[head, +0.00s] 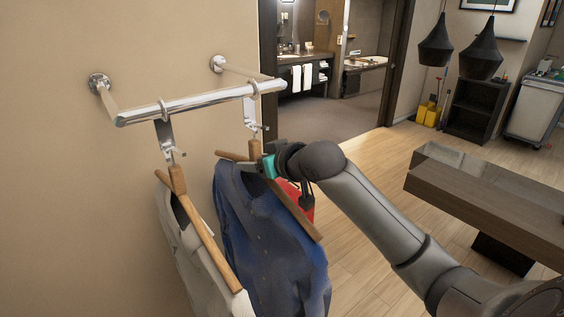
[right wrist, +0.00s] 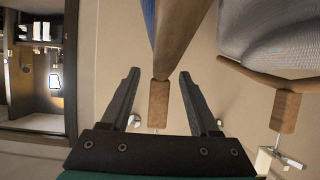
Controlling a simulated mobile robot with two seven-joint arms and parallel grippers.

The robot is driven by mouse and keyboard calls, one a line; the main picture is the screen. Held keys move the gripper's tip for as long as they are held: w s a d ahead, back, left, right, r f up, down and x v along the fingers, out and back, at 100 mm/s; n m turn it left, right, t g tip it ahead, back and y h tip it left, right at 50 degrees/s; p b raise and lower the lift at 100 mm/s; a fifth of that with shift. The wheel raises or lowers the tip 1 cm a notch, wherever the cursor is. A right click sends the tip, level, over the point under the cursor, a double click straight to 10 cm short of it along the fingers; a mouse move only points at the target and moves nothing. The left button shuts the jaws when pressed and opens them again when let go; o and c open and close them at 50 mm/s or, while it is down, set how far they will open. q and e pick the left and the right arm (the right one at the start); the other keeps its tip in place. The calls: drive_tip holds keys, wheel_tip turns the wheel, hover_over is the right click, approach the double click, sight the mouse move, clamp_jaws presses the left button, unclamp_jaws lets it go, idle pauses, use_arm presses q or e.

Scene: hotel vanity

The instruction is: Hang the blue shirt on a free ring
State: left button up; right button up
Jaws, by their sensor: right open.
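The blue shirt (head: 258,232) hangs on a wooden hanger (head: 293,213) below the chrome rail (head: 195,101). Its metal hook part (head: 250,113) lines up under the right-hand ring (head: 254,87); whether it is fully seated is too small to tell. My right gripper (head: 265,166) is at the neck of this hanger. In the right wrist view, the fingers (right wrist: 160,100) are open on either side of the wooden neck (right wrist: 159,105), with gaps showing. A strip of blue shirt (right wrist: 149,18) shows beyond. My left gripper is out of view.
A pale shirt (head: 188,250) on another wooden hanger (head: 205,233) hangs from the left ring (head: 163,108), close beside the blue one. A red item (head: 301,203) is partly hidden behind the blue shirt's hanger. A wooden bench (head: 490,197) stands to the right.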

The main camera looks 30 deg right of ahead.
drive_tip(key=a+b+v, duration=0.1)
drive_tip(key=b+v, duration=0.1)
drive_tip(key=v, duration=1.1)
drive_tip(key=shift+d, duration=0.5)
